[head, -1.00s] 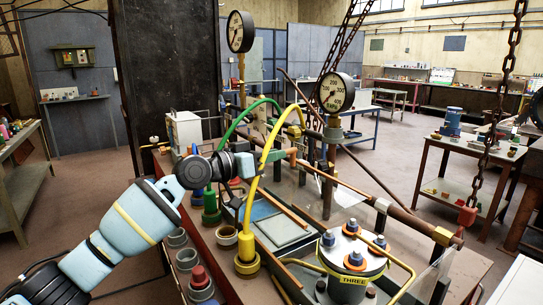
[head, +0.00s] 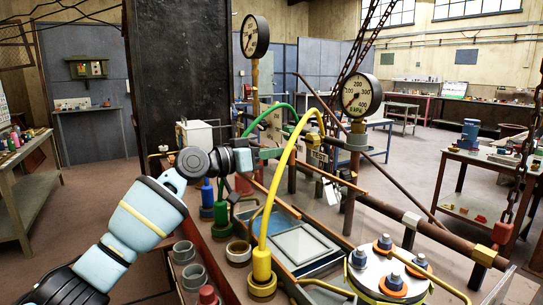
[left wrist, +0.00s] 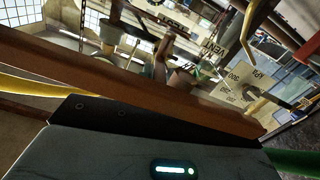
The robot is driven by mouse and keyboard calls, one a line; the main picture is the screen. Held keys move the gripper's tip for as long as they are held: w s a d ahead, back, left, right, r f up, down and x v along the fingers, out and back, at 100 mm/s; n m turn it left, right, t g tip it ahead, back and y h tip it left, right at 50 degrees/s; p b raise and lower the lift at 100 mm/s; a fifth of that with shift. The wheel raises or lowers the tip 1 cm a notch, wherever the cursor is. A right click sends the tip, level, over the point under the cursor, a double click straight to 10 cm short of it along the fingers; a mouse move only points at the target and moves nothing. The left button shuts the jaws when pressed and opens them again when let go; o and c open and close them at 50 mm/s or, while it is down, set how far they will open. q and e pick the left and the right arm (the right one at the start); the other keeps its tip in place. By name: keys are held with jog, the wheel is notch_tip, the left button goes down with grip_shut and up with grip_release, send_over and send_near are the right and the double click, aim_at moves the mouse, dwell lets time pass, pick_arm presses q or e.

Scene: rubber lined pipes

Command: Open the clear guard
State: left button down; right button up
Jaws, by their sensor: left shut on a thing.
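My left gripper (head: 268,153) is at the far end of the pipe bench, behind the yellow hose (head: 281,165). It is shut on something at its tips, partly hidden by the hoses. In the left wrist view a long brown bar (left wrist: 150,88) crosses close in front of the gripper body (left wrist: 130,150). I cannot tell whether this bar belongs to the clear guard. The guard is hard to make out; a faint clear sheet shows at the right end of the brown pipe (head: 497,287). My right gripper is not in view.
Two gauges (head: 360,97) (head: 255,36) stand on posts behind the bench. A bolted round flange (head: 388,273) is at front right. A pale framed pane (head: 303,245) lies mid-bench. Green hose (head: 268,116) and yellow hose arch near my gripper. A chain hangs at right.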

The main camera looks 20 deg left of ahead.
aim_at(247, 174)
pick_arm(q)
jog(key=c, duration=1.6)
grip_release()
jog(key=shift+r, duration=0.1)
jog(key=shift+o, duration=1)
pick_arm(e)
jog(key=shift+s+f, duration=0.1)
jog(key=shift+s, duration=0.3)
pick_arm(q)
jog(key=shift+s, duration=0.1)
jog(key=v, duration=0.6)
jog(key=shift+b, duration=0.35)
jog(key=shift+v, duration=0.85)
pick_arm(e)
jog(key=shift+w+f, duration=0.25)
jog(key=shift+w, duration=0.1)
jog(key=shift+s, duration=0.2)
